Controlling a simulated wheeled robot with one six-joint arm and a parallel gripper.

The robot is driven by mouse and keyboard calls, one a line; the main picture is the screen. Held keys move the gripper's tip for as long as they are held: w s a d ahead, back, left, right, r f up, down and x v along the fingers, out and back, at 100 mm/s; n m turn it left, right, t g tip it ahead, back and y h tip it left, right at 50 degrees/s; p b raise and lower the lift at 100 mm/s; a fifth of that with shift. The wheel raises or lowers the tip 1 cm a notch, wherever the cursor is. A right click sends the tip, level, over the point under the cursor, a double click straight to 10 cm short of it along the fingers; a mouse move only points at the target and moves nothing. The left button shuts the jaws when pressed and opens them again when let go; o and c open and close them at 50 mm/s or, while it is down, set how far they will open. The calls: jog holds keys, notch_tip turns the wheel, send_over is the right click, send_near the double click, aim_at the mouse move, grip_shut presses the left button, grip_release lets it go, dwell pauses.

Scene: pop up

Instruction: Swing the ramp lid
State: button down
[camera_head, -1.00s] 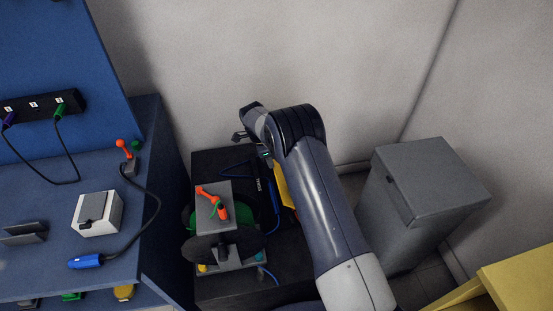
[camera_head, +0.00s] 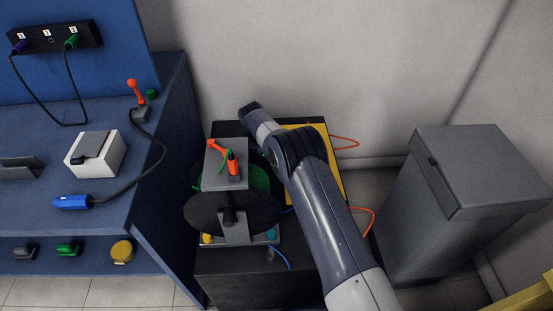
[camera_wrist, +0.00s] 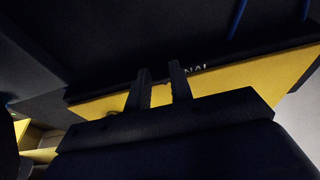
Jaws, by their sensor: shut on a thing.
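A yellow panel with a dark edge, seemingly the ramp lid (camera_head: 332,165), shows behind and right of my arm on the black box (camera_head: 222,262) in the head view. It also shows in the wrist view (camera_wrist: 230,80), with part of some pale lettering on its dark edge. My gripper (camera_wrist: 160,68) has its two fingers at that dark edge, shut on the lid with a narrow gap between them. In the head view the fingers are hidden behind my wrist. The lid's hinge is hidden.
A grey stand with an orange lever (camera_head: 233,163) and a dark disc (camera_head: 212,213) stands left of my arm. Orange cables (camera_head: 343,141) lie right of the lid. A blue bench (camera_head: 110,170) is left, a grey bin (camera_head: 460,170) right.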

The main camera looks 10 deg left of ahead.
jog(key=shift+s+a+f, duration=0.2)
jog(key=shift+a+f, duration=0.2)
jog(key=shift+f, duration=0.35)
jog(key=c, duration=1.5)
grip_release()
jog(key=shift+a+f, duration=0.1)
jog(key=shift+o, duration=1.3)
jog(key=shift+w+r, duration=0.1)
jog(key=shift+r, duration=0.1)
jog(key=shift+r, duration=0.2)
jog(key=p+v, duration=0.1)
jog(key=v, duration=0.9)
jog(key=shift+r, duration=0.2)
jog(key=shift+f, duration=0.1)
